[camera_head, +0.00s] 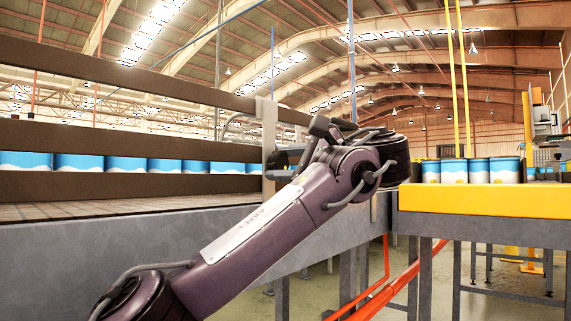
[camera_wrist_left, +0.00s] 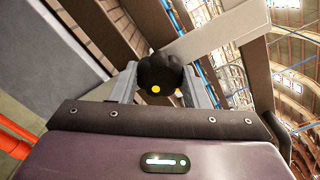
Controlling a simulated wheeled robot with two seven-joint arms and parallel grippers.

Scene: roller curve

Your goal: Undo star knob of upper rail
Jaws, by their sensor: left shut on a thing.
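The black star knob (camera_wrist_left: 158,72) with a yellow dot sits between the two grey fingers of my left gripper (camera_wrist_left: 161,88) in the left wrist view. The gripper is shut on it. In the head view my left gripper (camera_head: 279,165) reaches the pale upright bracket (camera_head: 268,115), and the knob cannot be made out there. The bracket also shows behind the knob in the left wrist view (camera_wrist_left: 222,40). The upper rail (camera_head: 120,77) is a long brown bar running to the bracket from the left. My right gripper is in neither view.
A lower brown rail (camera_head: 90,185) runs beside the roller conveyor (camera_head: 60,213). Blue and white tins (camera_head: 135,165) stand in a row behind the rails. A yellow-edged table (camera_head: 480,201) with more tins stands at right, and orange pipes (camera_head: 385,295) run below.

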